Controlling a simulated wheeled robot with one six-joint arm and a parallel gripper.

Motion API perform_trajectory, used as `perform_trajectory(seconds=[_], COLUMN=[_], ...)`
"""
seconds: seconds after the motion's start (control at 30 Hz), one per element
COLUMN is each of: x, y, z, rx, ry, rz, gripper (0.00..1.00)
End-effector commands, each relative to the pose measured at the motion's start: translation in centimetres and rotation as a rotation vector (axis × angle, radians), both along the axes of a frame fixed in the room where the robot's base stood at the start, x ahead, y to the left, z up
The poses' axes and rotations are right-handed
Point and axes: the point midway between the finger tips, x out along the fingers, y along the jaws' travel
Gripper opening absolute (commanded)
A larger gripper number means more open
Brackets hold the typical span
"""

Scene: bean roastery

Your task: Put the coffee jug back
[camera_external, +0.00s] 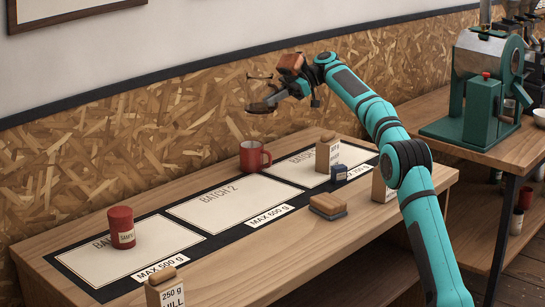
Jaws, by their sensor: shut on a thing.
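My gripper (279,97) is shut on the coffee jug (262,106) and holds it in the air, well above the table and in front of the chipboard wall. The jug looks clear-walled, with a dark rim at the top and dark brown at the bottom. It seems about upright. The fingertips are small and partly hidden against it. Below is a black mat (238,228) with pale fields; "BATCH 2" is readable on the middle one, which is empty.
A red mug (251,157) stands behind the middle field. A wood-topped block (327,206) lies in front. A green roaster (480,90) stands right.

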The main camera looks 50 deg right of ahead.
Motion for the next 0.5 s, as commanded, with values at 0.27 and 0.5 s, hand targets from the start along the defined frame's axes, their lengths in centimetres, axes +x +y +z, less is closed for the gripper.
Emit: perform_trajectory(seconds=[0.27, 0.5], x=[-0.7, -2.2], y=[3.7, 9.5], z=[1.0, 2.0], rx=[0.004, 0.009], ry=[-0.004, -0.006], rz=[0.01, 0.024], gripper=[0.0, 0.0])
